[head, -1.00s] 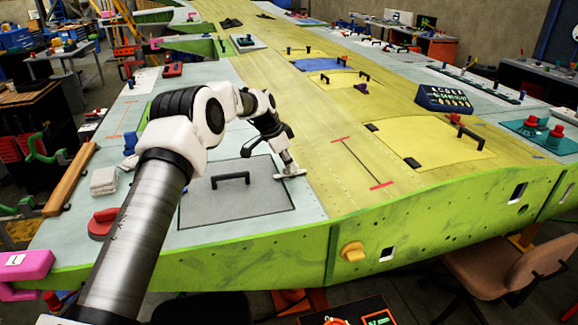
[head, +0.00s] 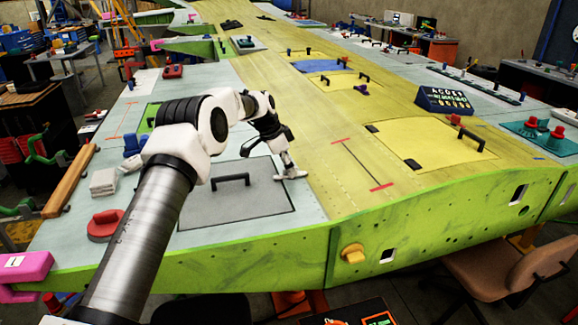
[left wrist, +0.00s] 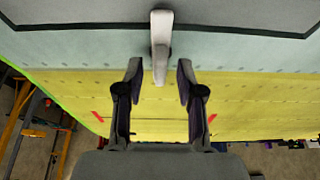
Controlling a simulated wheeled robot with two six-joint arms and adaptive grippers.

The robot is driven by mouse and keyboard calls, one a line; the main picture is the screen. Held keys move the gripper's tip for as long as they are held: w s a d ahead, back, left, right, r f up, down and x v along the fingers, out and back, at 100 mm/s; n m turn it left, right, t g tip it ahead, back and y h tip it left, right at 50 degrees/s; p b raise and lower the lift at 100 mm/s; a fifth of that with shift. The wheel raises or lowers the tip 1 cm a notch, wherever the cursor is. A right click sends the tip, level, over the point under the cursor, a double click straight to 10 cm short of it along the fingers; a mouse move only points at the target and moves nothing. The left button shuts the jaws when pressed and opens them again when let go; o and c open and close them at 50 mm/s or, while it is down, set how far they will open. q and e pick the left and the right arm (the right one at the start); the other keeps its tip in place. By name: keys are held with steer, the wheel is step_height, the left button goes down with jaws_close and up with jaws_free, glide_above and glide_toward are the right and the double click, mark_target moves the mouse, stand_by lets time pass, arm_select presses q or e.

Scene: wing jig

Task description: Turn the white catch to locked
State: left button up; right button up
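The white catch (head: 292,174) sits at the right edge of the grey hatch panel (head: 215,212) on the wing. In the left wrist view the catch (left wrist: 160,35) shows as a pale bar pointing down from the panel's edge. My left gripper (head: 276,150) is over the catch in the head view. In the left wrist view the left gripper (left wrist: 159,75) is open, with one dark finger on each side of the catch's lower end and a visible gap on both sides. I cannot tell its height over the catch. My right gripper is in neither view.
A black handle (head: 231,180) stands up from the hatch panel. A red knob (head: 104,224) and a white stack (head: 104,181) lie to its left. A lit console (head: 446,101) stands on the far right of the wing.

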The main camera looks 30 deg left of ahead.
arm_select(q)
steer(key=v, duration=1.2)
